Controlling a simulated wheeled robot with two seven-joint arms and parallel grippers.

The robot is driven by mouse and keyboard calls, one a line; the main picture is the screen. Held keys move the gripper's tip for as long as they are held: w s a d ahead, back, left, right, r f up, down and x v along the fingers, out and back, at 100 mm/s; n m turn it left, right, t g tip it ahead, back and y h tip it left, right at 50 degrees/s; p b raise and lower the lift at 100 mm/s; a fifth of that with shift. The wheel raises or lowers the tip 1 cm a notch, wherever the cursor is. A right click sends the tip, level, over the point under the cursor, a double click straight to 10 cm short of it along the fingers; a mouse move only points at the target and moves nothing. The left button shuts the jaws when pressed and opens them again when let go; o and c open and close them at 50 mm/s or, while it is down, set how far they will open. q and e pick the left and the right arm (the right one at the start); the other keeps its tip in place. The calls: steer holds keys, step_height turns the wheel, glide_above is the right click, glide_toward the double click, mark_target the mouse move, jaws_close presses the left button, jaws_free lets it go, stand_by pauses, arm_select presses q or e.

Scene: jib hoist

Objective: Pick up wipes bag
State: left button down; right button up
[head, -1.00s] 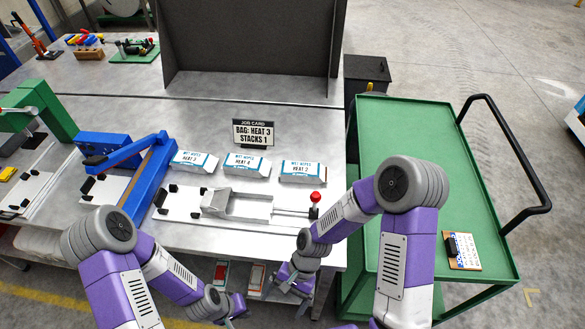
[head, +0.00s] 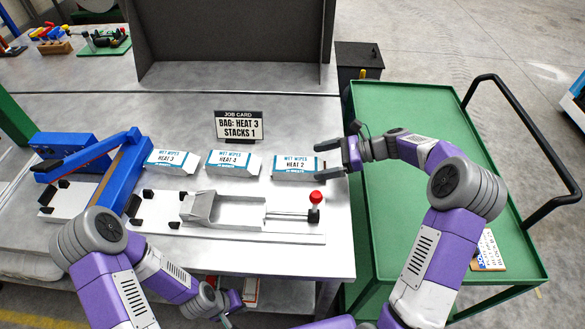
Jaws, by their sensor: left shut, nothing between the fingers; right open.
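Three white and blue wet wipes bags lie in a row on the metal bench: HEAT 3 (head: 171,162) on the left, HEAT 4 (head: 233,162) in the middle, HEAT 2 (head: 294,167) on the right. The job card (head: 240,126) behind them reads BAG: HEAT 3, STACKS 1. My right gripper (head: 333,163) is open at the right end of the HEAT 2 bag, its fingers pointing left; I cannot tell whether it touches the bag. My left gripper (head: 233,308) is shut and empty, low in front of the bench edge.
A blue lever press (head: 100,165) stands to the left. A green cart (head: 400,110) stands to the right, with a clipboard on it. A grey panel stands behind.

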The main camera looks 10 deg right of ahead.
mark_target(299, 164)
steer(key=shift+x, duration=1)
steer(key=b+x, duration=0.2)
steer(key=x, duration=0.2)
steer(key=shift+w+a, duration=0.15)
steer(key=shift+w+a+f, duration=0.15)
steer(key=shift+a, duration=0.2)
steer(key=shift+c, duration=0.5)
steer(key=c, duration=0.9)
